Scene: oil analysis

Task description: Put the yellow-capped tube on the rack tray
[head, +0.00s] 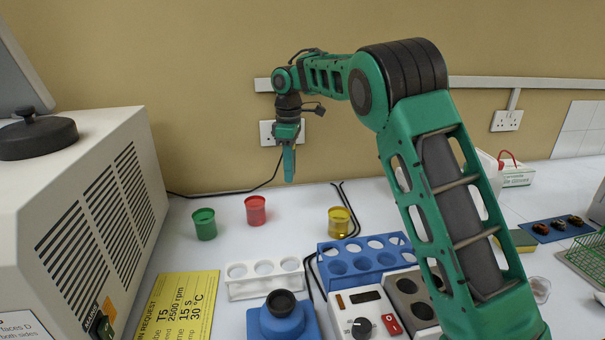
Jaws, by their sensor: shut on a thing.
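My gripper (289,165) hangs pointing down in front of the back wall, high above the bench. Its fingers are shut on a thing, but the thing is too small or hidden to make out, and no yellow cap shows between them. A white rack tray (265,290) with a row of round holes stands on the bench, lower and nearer than the gripper. Its holes look empty. A blue rack (328,283) with two rows of holes stands to its right. I cannot pick out the yellow-capped tube anywhere on the bench.
Green (205,224), red (256,210) and yellow (339,222) cups stand behind the racks. A vented machine (75,190) fills the left, beside a yellow card (180,305). A blue device (283,320) and a control box (362,318) stand in front. Black cables cross the bench.

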